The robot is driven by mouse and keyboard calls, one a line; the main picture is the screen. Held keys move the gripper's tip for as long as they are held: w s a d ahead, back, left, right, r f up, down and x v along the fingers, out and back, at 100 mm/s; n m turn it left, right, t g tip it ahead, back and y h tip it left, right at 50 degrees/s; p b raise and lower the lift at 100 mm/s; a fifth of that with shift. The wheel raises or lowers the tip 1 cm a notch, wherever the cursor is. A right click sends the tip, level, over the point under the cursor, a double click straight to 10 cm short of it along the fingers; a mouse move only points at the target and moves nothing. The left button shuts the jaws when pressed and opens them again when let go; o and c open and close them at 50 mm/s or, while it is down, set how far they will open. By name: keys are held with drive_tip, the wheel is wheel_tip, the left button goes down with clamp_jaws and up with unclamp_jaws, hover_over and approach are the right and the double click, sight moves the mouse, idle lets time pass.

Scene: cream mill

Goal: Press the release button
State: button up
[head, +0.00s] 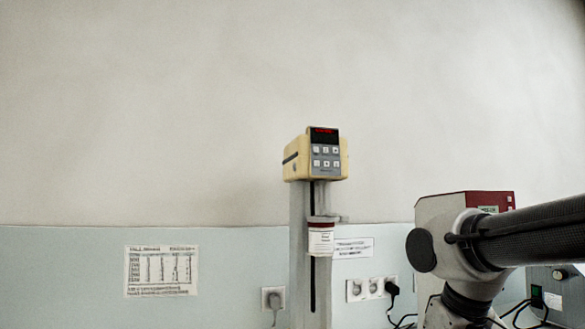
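A cream-yellow control head (297,158) sits on top of a grey upright column (299,250) near the middle of the head view. Its grey front panel (326,163) has a lit red display (324,133) and two rows of small pale buttons (326,150). The button markings are too small to read, so I cannot tell which is the release button. A container with a white label and a dark red band (321,238) is at the column's front, below the control head. My arm crosses the right side; my gripper is not in view.
A red-topped machine (490,200) stands partly hidden behind my arm. A grey-green box with a knob (568,292) and black cables is at the lower right. Wall sockets (355,290) and a printed sheet (161,270) are on the wall. The space left of the column looks clear.

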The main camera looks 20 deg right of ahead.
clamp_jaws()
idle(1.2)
